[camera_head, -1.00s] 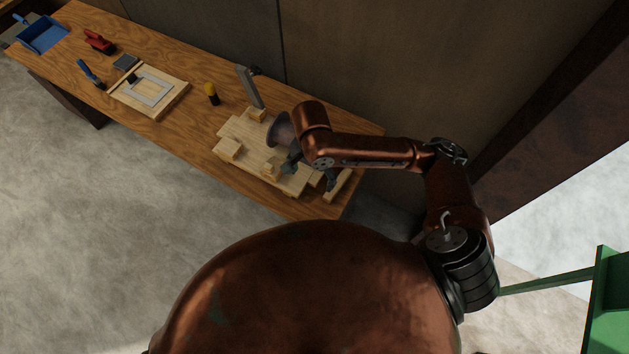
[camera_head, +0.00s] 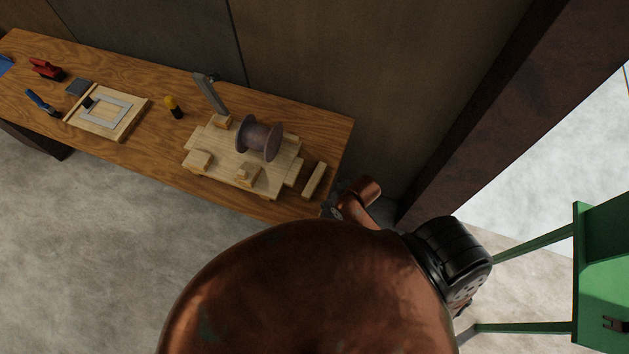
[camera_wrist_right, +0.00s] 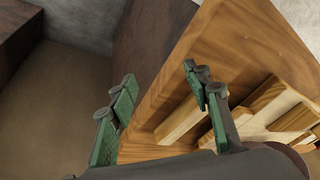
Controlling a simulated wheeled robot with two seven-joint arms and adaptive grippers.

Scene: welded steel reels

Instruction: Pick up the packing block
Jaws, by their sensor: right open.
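A loose light wooden block (camera_head: 314,180), which looks like the packing block, lies on the workbench by its right end, just right of the wooden pallet (camera_head: 235,158). In the right wrist view the block (camera_wrist_right: 180,123) lies on the bench between the lines of my two green fingers, nearer the right one. My right gripper (camera_wrist_right: 159,82) is open and empty, by the bench edge. In the head view it is mostly hidden near the bench's right end. My left gripper is in neither view.
A dark reel (camera_head: 259,138) stands on the pallet among smaller wood blocks (camera_head: 198,160). A grey metal bracket (camera_head: 211,93) and a yellow-handled tool (camera_head: 172,105) are behind and left. A framed board (camera_head: 108,114) lies farther left. A green structure (camera_head: 600,270) stands at right.

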